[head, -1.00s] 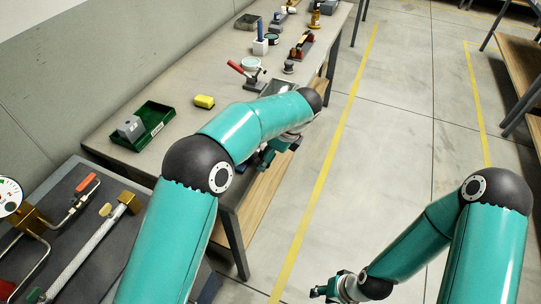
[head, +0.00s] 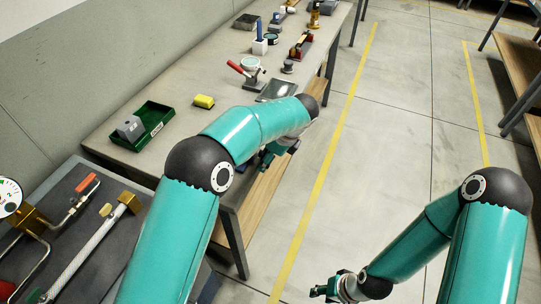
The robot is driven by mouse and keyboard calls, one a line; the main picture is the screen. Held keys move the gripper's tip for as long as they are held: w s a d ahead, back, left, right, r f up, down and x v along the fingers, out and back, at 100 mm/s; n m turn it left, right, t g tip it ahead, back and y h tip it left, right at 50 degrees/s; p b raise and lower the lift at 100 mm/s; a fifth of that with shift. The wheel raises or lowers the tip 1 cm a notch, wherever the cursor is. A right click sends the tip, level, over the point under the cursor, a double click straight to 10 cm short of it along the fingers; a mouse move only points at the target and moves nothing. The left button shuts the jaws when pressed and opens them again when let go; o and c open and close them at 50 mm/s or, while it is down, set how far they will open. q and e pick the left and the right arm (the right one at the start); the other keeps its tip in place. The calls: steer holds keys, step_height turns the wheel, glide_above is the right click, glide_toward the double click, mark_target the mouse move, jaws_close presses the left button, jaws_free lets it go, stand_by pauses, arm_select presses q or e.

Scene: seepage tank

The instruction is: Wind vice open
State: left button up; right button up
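I cannot make out the vice for certain in the head view; my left arm covers part of the bench (head: 190,84) near its front edge. My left gripper (head: 266,160) is at the bench's front edge, mostly hidden behind its own arm, and I cannot tell whether it is open or whether it touches anything. My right gripper (head: 320,292) hangs low over the floor at the bottom of the view, away from the bench. Its fingers look spread, with nothing visible between them.
A green tray (head: 152,142) with a grey block (head: 130,128), a yellow block (head: 204,101) and a red-handled tool (head: 246,73) stand on the bench. A dark flat plate (head: 276,90) lies behind my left arm. A gauge rig (head: 12,196) is at the left.

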arm_select(q)
steer(key=shift+f+b, duration=0.25)
steer(key=shift+b, duration=0.25)
steer(key=t+b, duration=0.2)
steer(key=b, duration=0.3)
steer(key=t+h+b, duration=0.1)
steer(key=b, duration=0.5)
steer(key=n+t+b, duration=0.1)
steer(key=t+b, duration=0.1)
steer(key=b, duration=0.4)
steer(key=shift+s+a+f+t+h, duration=0.2)
steer(key=shift+a+f+t+h, duration=0.1)
steer(key=shift+r+t+b, duration=0.2)
steer(key=shift+t+b, duration=0.1)
steer(key=shift+b, duration=0.6)
steer(key=shift+r+n, duration=0.1)
steer(key=shift+n, duration=0.2)
steer(key=o, duration=1.2)
steer(key=shift+r, duration=0.1)
steer(key=shift+c, duration=0.2)
